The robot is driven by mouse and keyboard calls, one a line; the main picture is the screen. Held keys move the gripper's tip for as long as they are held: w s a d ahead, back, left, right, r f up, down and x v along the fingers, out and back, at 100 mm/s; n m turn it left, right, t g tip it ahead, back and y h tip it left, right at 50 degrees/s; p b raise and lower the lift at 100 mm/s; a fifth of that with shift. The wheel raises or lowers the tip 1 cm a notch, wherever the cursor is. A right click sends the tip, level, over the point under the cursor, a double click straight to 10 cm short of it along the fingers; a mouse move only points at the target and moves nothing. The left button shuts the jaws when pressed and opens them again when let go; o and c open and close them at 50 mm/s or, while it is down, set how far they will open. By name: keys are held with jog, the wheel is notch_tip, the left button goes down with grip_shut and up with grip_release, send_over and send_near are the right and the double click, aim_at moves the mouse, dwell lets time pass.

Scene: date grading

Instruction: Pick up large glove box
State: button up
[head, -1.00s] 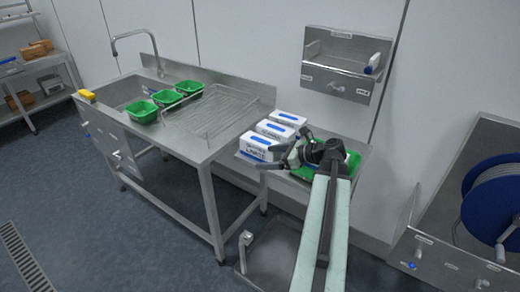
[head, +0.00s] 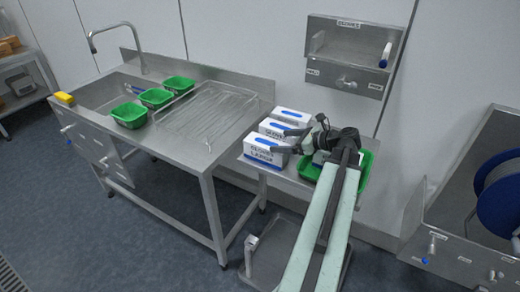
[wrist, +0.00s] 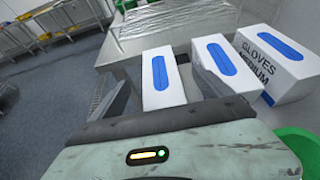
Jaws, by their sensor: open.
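The large glove box (head: 265,154), white with a blue top opening and a label reading GLOVES LARGE, is the front one of three boxes in a row on the side table. My gripper (head: 283,141) is open at its right, with the finger tips close to its upper right part. In the wrist view a white box (wrist: 163,82) with a blue oval lies ahead between my open fingers (wrist: 160,92); its label is hidden there, but its place fits the large box. I cannot tell whether a finger touches it.
Close beside stand a middle glove box (head: 274,128) and a back one (head: 291,117); the wrist view shows a box marked GLOVES MEDIUM (wrist: 270,62). A green tray (head: 364,172) lies under my arm. The steel sink table (head: 190,150) with a wire rack is to the left.

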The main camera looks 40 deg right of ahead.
aim_at(268, 143)
jog(key=b+x, duration=0.1)
jog(key=x, duration=0.2)
jog(key=shift+a, duration=0.1)
jog(key=shift+w+f+b, duration=0.25)
jog(key=shift+f+b, duration=0.1)
jog(key=shift+b, duration=0.05)
jog(key=b+x, duration=0.2)
jog(key=x, duration=0.2)
jog(key=shift+a+f, duration=0.1)
jog(key=shift+f, duration=0.2)
jog(key=shift+w, duration=0.1)
jog(key=shift+r, duration=0.1)
jog(key=c, duration=1.8)
notch_tip(268, 143, up, 10)
jog(key=p, duration=1)
